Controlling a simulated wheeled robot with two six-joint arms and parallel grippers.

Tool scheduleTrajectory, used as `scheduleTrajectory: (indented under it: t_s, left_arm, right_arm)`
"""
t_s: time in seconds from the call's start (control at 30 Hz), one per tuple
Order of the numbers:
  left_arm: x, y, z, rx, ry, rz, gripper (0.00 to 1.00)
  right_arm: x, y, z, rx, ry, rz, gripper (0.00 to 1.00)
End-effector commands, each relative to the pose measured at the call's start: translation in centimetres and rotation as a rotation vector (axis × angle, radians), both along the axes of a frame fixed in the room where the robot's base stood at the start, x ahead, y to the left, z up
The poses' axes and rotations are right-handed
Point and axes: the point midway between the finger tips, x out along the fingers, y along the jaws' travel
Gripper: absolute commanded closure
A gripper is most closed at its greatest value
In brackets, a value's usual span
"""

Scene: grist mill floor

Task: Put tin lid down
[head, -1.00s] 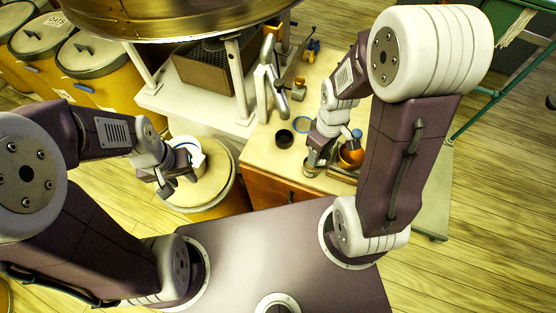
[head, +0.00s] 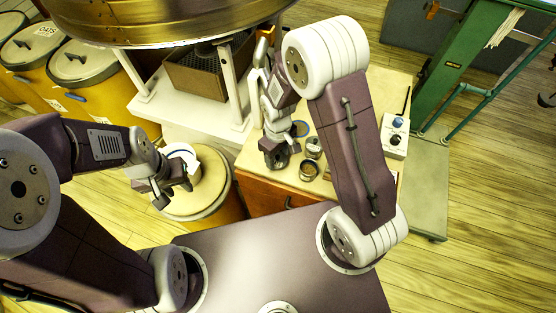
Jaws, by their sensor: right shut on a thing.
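My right gripper (head: 279,163) points down over the left part of the small workbench (head: 255,157). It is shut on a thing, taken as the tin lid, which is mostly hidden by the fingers. An open round tin (head: 308,171) with brownish contents stands to the right of the gripper. A second small round container (head: 313,147) with a pale rim stands just behind that tin. My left gripper (head: 174,194) is open and empty above a barrel top, in front of a white round item (head: 184,154) with a blue edge.
A white box with knobs (head: 396,137) stands at the bench's right side. The barrel (head: 210,200) stands left of the bench. A large round metal pan (head: 160,25) overhangs the back. A green frame (head: 445,75) stands at right.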

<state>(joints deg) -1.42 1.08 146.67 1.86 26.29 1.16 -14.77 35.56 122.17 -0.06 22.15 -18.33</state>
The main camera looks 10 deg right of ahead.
Motion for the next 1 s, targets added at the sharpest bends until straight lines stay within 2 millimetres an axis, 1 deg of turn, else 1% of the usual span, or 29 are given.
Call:
scheduleTrajectory:
  t_s: [0.03,0.1,0.17,0.43,0.57,0.6,0.63,0.67,0.9,1.0]
  left_arm:
    - [0.0,0.0,-0.4,0.0,0.0,0.0,0.64]
    - [0.0,0.0,-0.6,0.0,0.0,0.0,0.64]
    - [0.0,0.0,-0.6,0.0,0.0,0.0,0.64]
    - [0.0,0.0,-0.6,0.0,0.0,0.0,0.64]
    - [0.0,0.0,-0.9,0.0,0.0,0.0,0.64]
    - [0.0,0.0,-0.8,0.0,0.0,0.0,0.64]
    - [0.0,0.0,-0.8,0.0,0.0,0.0,0.64]
    - [0.0,0.0,-0.8,0.0,0.0,0.0,0.64]
    - [0.0,0.0,-0.8,0.0,0.0,0.0,0.64]
    - [0.0,0.0,-0.3,0.0,0.0,0.0,0.64]
  right_arm:
    - [-0.2,-0.1,-1.3,-0.002,0.006,0.0,0.81]
    - [-0.1,-0.1,-2.5,-0.001,0.005,0.0,0.81]
    - [-0.1,-0.1,-3.2,-0.001,0.004,0.0,0.81]
    - [0.0,-0.1,-3.4,-0.001,0.001,0.0,0.81]
    - [-0.1,-0.1,-3.8,0.0,0.002,0.0,0.81]
    - [-0.1,-0.1,-3.7,-0.001,0.001,0.0,0.32]
    - [-0.1,-0.1,-3.7,-0.001,0.001,0.0,0.24]
    - [-0.1,-0.1,-3.7,-0.001,0.001,0.0,0.21]
    - [-0.1,-0.1,-3.6,-0.001,0.001,0.0,0.21]
    - [0.0,-0.1,-3.0,0.001,-0.001,0.0,0.21]
